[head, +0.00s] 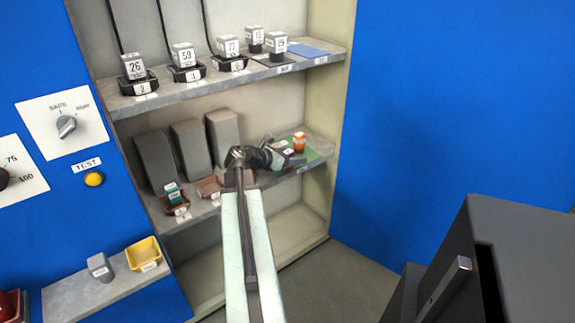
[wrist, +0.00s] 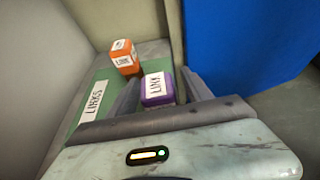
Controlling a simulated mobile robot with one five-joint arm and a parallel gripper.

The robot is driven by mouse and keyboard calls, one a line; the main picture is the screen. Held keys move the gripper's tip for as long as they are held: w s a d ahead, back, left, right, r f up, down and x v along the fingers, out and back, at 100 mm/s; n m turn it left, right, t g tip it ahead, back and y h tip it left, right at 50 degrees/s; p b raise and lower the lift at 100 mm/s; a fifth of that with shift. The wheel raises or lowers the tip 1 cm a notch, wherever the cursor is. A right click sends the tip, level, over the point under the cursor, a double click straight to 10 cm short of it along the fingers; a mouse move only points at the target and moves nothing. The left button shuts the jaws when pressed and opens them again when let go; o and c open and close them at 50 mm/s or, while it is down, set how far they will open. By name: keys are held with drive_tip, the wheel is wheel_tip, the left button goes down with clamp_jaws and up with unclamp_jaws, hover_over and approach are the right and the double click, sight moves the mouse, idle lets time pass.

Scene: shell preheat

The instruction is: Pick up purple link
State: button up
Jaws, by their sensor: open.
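The purple link (wrist: 157,90), a small block with a white LINK label on top, sits on the green mat (wrist: 97,78) in the wrist view. My gripper (wrist: 160,88) is open, with one finger on each side of the purple link. I cannot tell whether either finger touches it. In the head view my gripper (head: 277,153) reaches over the middle shelf, and a little of the purple link (head: 288,152) shows beside it. An orange link (wrist: 124,57) stands behind and left of the purple one; it also shows in the head view (head: 299,142).
Grey upright blocks (head: 190,148) and brown trays (head: 208,187) stand on the middle shelf, left of my gripper. The upper shelf (head: 188,92) holds numbered blocks. A side wall (head: 325,110) bounds the shelf at right. A dark cabinet (head: 520,250) stands at lower right.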

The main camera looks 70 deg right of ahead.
drive_tip(key=shift+s+d+f, duration=0.15)
drive_tip(key=shift+d+f, duration=0.05)
drive_tip(key=shift+d, duration=0.15)
drive_tip(key=shift+r, duration=0.1)
clamp_jaws()
